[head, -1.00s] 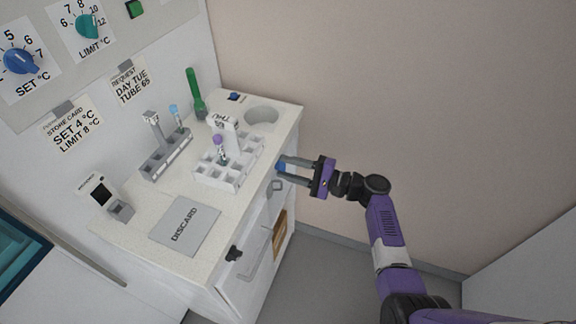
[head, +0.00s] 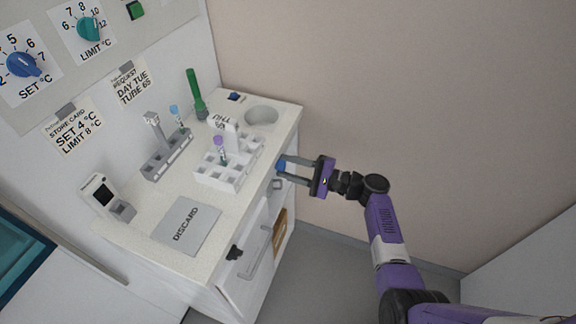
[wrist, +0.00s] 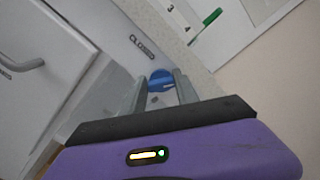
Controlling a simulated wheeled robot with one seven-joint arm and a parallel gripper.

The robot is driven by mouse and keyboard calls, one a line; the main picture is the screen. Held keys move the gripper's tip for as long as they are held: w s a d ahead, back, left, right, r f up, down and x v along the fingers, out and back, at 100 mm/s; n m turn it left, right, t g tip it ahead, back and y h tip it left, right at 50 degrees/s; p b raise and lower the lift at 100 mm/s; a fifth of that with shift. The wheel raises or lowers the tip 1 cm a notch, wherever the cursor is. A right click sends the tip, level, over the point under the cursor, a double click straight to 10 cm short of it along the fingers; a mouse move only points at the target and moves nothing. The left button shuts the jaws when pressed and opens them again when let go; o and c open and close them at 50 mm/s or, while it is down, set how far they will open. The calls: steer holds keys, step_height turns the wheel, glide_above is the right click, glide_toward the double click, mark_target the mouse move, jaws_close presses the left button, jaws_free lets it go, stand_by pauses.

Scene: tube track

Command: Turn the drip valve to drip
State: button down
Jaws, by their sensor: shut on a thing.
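The drip valve's blue knob (head: 281,165) is on the front face of the counter cabinet, near its right end. It also shows in the wrist view (wrist: 161,78), with the word CLOSED printed on the panel beside it. My gripper (head: 284,168) is at the knob, its two grey fingers on either side of it and shut on it. In the wrist view my gripper (wrist: 160,90) partly hides the knob, and no other valve label can be read.
A round basin (head: 262,115) lies above the valve. A cabinet handle (head: 260,252) juts out below. Open floor lies to the right.

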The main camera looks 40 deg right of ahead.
steer(key=shift+d+m+p, duration=0.25)
steer(key=shift+m+p, duration=0.05)
steer(key=shift+m, duration=0.8)
steer(key=c, duration=1.2)
jaws_free()
steer(key=shift+s+d, duration=0.1)
